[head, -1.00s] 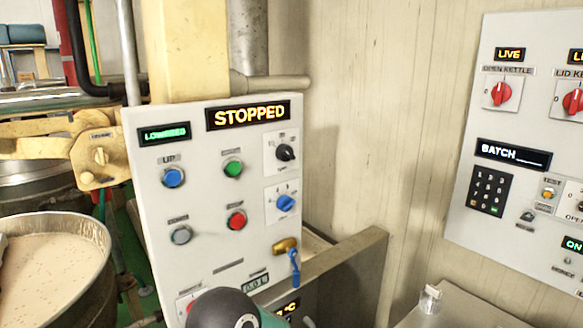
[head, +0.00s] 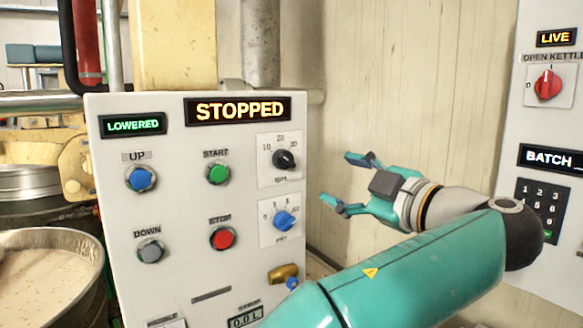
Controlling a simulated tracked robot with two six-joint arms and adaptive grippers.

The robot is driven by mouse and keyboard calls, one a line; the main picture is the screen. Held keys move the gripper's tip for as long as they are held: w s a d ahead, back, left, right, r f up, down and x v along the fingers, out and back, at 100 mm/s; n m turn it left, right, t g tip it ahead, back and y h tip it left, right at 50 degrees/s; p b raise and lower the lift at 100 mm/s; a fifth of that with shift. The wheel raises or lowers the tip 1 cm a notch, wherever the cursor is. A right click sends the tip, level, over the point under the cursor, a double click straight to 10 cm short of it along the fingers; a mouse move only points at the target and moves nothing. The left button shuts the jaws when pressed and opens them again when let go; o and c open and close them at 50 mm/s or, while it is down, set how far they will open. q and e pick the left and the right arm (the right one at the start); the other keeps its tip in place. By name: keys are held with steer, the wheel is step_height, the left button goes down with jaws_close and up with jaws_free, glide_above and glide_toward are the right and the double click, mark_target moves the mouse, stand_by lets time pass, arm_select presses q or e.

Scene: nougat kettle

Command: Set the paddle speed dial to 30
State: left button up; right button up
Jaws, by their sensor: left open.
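The paddle speed dial (head: 284,160) is a black knob on a white plate at the upper right of the grey control panel (head: 200,265). Its scale reads 10, 20 and a partly legible mark, with small blurred lettering below that looks like rpm. The exact pointer setting is too small to read surely. My left gripper (head: 340,179) is open and empty, to the right of the panel, with its fingers pointing left towards the dial. It appears apart from the dial and the panel. My right gripper is not in view.
A blue knob (head: 284,221) sits just below the dial. Green START (head: 218,173) and red STOP (head: 222,238) buttons are to its left. The sign (head: 238,110) reads STOPPED. A second panel (head: 540,272) stands at the right.

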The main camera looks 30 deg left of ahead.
mark_target(292, 164)
arm_select(q)
steer(key=p+x, duration=0.4)
steer(key=x, duration=1.1)
steer(key=shift+a+f, duration=0.1)
steer(key=shift+a, duration=0.2)
steer(key=c, duration=1.1)
